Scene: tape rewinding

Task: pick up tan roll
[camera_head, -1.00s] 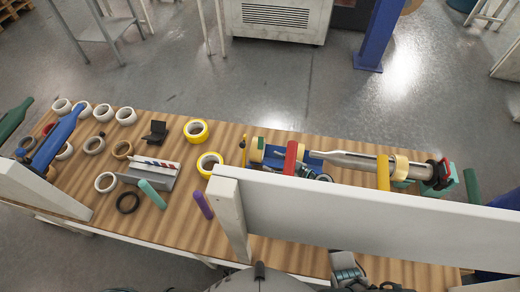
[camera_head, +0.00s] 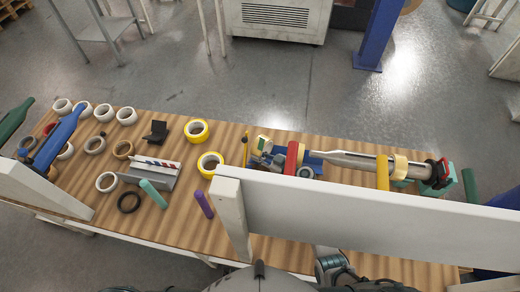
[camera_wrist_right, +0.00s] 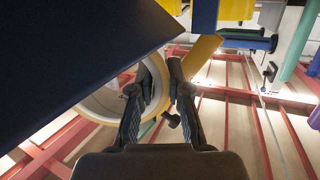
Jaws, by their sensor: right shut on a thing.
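In the right wrist view my right gripper (camera_wrist_right: 161,68) has its two black fingers on either side of the rim of a tan roll (camera_wrist_right: 158,88). It is shut on that rim. The roll's pale inner ring shows left of the fingers, partly hidden by a large dark slab. The gripper there is small and largely lost among these parts. My left gripper is not seen.
Another tan roll (camera_head: 400,165) is around the steel shaft (camera_head: 350,160). A white board (camera_head: 380,220) crosses in front of the machine. Yellow rolls (camera_head: 210,163), white rolls (camera_head: 106,182) and a grey holder (camera_head: 160,175) stand on the wooden table (camera_head: 215,228).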

